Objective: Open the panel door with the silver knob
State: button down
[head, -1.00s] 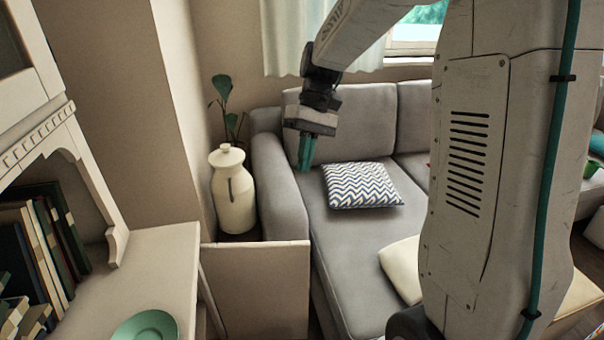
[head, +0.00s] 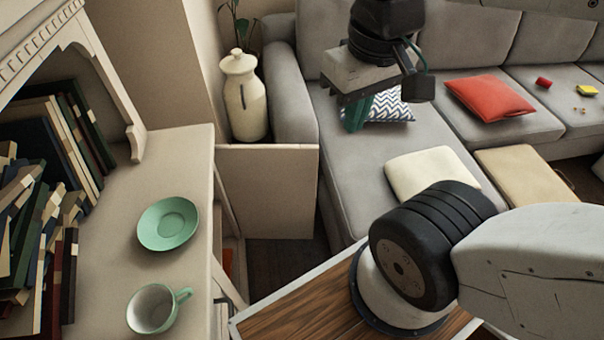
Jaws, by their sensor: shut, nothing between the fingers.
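A plain beige panel door (head: 267,190) stands out from the front of the beige cabinet (head: 195,185), at its far end, swung well open. I see no silver knob on the face toward me. Part of the cabinet's inside (head: 230,262) shows beside the door, with a bit of orange in it. My gripper (head: 354,118), with teal fingers, is shut and empty. In the picture it is to the upper right of the door, in front of the grey sofa and apart from the door.
A green saucer (head: 168,222) and a green cup (head: 153,308) stand on the cabinet top near books (head: 60,150). A white jar (head: 244,100) stands behind the door. The grey sofa (head: 310,95) bounds the space at the right. A strip of dark floor (head: 285,265) is clear.

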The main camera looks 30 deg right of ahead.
aim_at(271, 190)
jog(key=k, duration=1.45)
jog(key=z, duration=0.6)
jog(key=i, duration=1)
